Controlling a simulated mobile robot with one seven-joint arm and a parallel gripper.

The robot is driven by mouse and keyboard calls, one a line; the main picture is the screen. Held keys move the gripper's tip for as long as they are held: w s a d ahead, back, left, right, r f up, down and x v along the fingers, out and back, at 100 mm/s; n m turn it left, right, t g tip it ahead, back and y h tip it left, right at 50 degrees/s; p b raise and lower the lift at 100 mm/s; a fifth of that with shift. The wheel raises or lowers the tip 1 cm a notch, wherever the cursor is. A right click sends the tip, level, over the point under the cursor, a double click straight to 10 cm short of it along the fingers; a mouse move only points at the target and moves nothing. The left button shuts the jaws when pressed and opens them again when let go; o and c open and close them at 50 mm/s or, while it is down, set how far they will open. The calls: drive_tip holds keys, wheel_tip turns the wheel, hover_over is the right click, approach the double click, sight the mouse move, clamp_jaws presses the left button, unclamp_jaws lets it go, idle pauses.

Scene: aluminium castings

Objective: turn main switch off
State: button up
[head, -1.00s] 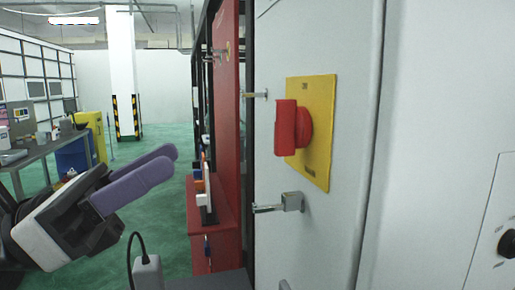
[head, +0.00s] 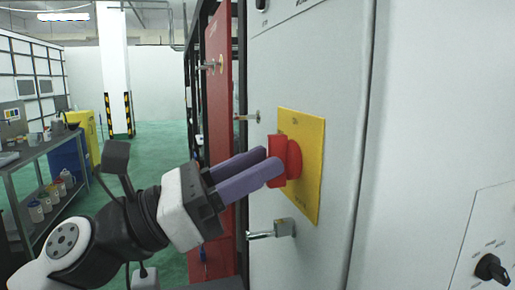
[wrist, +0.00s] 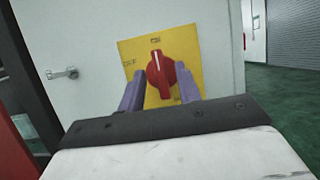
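The main switch is a red rotary knob (head: 288,158) on a square yellow plate (head: 314,175), fixed to a pale grey cabinet door. In the wrist view the knob (wrist: 160,74) has its grip bar nearly upright, with a white mark at the top end. Small labels on the plate are too blurred to read surely. My gripper (head: 268,163) has two purple fingers and is at the knob. In the wrist view the fingers stand apart, one on each side of the knob, with yellow plate showing between. The gripper is open and holds nothing; contact cannot be told.
A metal door latch (head: 272,229) sticks out just below the yellow plate, and a smaller handle (head: 247,117) is to its upper left. A black rotary knob (head: 492,268) is on the cabinet at right. Green floor is free at left, beside a workbench (head: 45,160).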

drive_tip(key=shift+w+d+r, duration=0.1)
drive_tip(key=shift+w+d, duration=0.05)
drive_tip(key=shift+d, duration=0.2)
drive_tip(key=shift+c, duration=0.3)
clamp_jaws()
